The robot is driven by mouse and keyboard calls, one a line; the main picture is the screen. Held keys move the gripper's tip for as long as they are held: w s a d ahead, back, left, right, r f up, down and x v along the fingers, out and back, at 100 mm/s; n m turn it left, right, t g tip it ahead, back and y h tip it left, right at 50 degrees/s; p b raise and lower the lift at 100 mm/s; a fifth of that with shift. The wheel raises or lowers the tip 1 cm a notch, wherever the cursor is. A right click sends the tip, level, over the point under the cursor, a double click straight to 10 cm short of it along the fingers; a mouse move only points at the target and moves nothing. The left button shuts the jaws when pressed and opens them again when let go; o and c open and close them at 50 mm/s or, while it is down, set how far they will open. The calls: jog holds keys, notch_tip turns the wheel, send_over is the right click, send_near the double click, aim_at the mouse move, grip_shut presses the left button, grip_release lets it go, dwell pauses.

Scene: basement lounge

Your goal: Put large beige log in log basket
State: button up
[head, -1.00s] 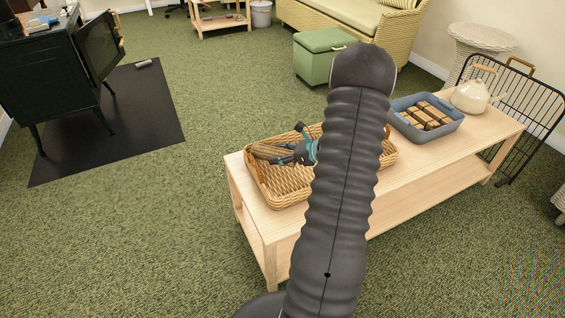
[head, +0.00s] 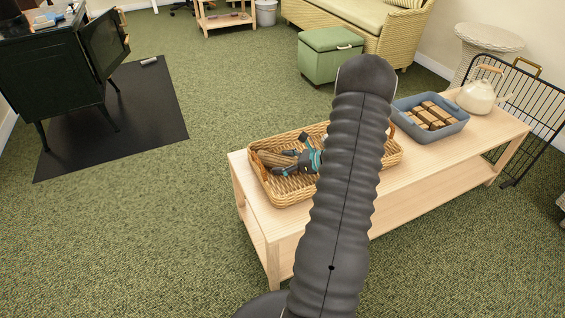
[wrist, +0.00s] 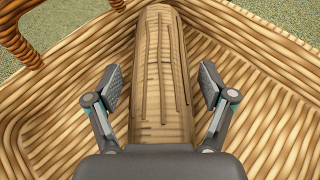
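The large beige log (wrist: 160,60) lies inside the wicker log basket (head: 283,196), its far end toward the basket's wall in the wrist view. In the head view the log (head: 276,158) shows at the basket's left end. My gripper (wrist: 160,78) is open, with one finger on each side of the log and a visible gap to it on both sides. In the head view my gripper (head: 303,160) is down at the basket, partly hidden by my arm. The basket's woven floor and a handle show in the wrist view.
The basket stands on a light wooden table (head: 420,174). A blue-grey bin of wood blocks (head: 450,130) and a cream kettle (head: 477,97) stand to its right. A black fire screen (head: 528,110) is behind. A dark stove (head: 60,85) is at left; carpet between is clear.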

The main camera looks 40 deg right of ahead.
jog(key=shift+r, duration=0.1)
jog(key=shift+r, duration=0.15)
jog(key=v, duration=1.2)
jog(key=a+r+n+g, duration=0.4)
jog(key=a+r+n, duration=0.3)
jog(key=a, duration=0.5)
jog(key=a+r+n+g, duration=0.4)
jog(key=a+r+n, duration=0.35)
jog(key=a, duration=0.55)
jog(key=s+a+r+n+t+h, duration=0.1)
jog(key=s+a+r+n+h, duration=0.2)
jog(key=s+a+n, duration=0.2)
jog(key=s+a+r+n+t+h, duration=0.1)
jog(key=s+a+r+n+h, duration=0.3)
jog(key=s+n, duration=0.5)
jog(key=shift+a+r+n, duration=0.35)
jog(key=shift+a+n, duration=0.3)
jog(key=shift+a, duration=0.6)
jog(key=shift+s, duration=0.15)
